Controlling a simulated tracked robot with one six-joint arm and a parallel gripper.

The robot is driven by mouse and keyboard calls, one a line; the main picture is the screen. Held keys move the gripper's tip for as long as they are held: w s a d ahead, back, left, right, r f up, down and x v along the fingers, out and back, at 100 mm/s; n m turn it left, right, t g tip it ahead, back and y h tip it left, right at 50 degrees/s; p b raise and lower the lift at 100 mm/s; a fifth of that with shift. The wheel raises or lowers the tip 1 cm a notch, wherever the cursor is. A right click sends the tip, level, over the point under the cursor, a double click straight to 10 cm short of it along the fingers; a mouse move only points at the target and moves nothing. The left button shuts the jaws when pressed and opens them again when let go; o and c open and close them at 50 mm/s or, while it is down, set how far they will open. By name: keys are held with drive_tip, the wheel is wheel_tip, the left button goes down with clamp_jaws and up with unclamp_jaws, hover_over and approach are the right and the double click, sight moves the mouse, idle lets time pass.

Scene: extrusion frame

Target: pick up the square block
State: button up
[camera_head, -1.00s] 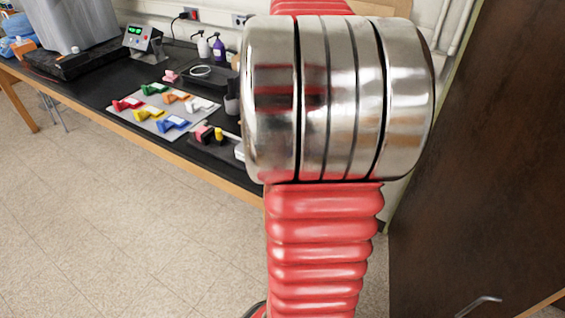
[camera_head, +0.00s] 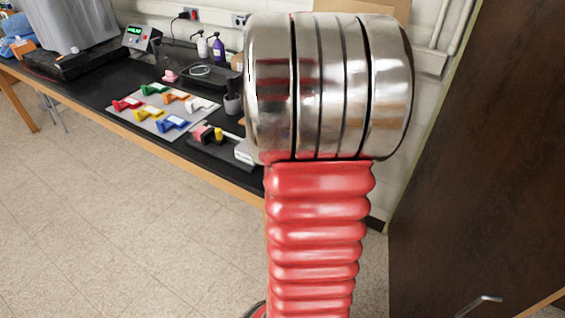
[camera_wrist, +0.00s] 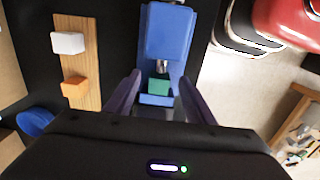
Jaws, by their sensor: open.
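In the wrist view, my gripper (camera_wrist: 159,79) is open, with its two dark fingers apart. A small green block (camera_wrist: 158,83) shows between the fingertips, in a blue fixture (camera_wrist: 168,35). Its front is bordered by a blue lip. Left of it, a white block (camera_wrist: 68,42) and an orange block (camera_wrist: 74,87) sit on a wooden strip (camera_wrist: 91,70). I cannot tell for certain which is the square block. No contact between fingers and block can be made out. My gripper is hidden in the head view behind my arm.
In the head view, the black bench (camera_head: 100,93) carries several coloured fixtures on a grey sheet (camera_head: 148,121). A dark tray (camera_head: 205,68) and bottles (camera_head: 218,48) stand behind. A round blue thing (camera_wrist: 35,121) is at the wrist view's left. A brown door (camera_head: 465,170) is at right.

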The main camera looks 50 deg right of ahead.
drive_tip(key=shift+f, duration=1.45)
drive_tip(key=shift+c, duration=0.3)
drive_tip(key=c, duration=1.1)
drive_tip(key=shift+r, duration=0.1)
drive_tip(key=shift+c, duration=0.2)
wheel_tip(320, 180, up, 18)
